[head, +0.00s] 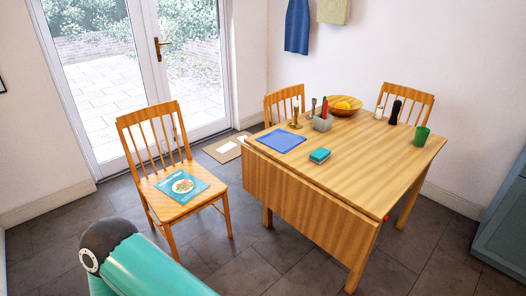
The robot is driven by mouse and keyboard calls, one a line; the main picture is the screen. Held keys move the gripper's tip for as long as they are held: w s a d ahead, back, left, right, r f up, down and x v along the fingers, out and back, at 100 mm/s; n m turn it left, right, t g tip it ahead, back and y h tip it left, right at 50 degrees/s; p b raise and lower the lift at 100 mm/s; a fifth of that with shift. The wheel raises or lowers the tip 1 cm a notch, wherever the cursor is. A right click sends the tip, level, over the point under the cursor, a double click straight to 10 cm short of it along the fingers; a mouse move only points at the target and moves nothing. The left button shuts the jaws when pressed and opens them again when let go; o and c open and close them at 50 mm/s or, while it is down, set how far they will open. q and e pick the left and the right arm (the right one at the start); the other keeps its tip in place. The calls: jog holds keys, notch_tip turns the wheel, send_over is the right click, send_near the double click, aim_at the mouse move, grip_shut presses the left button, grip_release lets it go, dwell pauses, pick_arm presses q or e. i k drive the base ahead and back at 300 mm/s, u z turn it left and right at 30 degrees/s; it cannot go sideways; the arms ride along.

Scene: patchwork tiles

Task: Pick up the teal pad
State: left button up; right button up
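The teal pad (320,155) is a small, thick block lying flat on the wooden table (350,170), near its front edge. A blue rectangular mat (276,140) lies flat to its left, with bare wood between them. Neither of my grippers is in view. A teal and dark grey link of mine shows at the lower left, well apart from the table.
A grey holder (323,123), a wooden bowl with yellow fruit (345,105), a dark mill (395,112) and a green cup (421,138) stand farther back. A chair (180,200) bearing a book (181,187) stands at left. Bare tabletop lies right of the pad.

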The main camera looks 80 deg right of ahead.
aim_at(318, 156)
jog(key=u, duration=0.2)
jog(key=i, duration=0.2)
jog(key=z, duration=2.3)
jog(key=i, duration=0.2)
jog(key=z, duration=2.3)
jog(key=i, duration=1.2)
jog(key=u, duration=0.7)
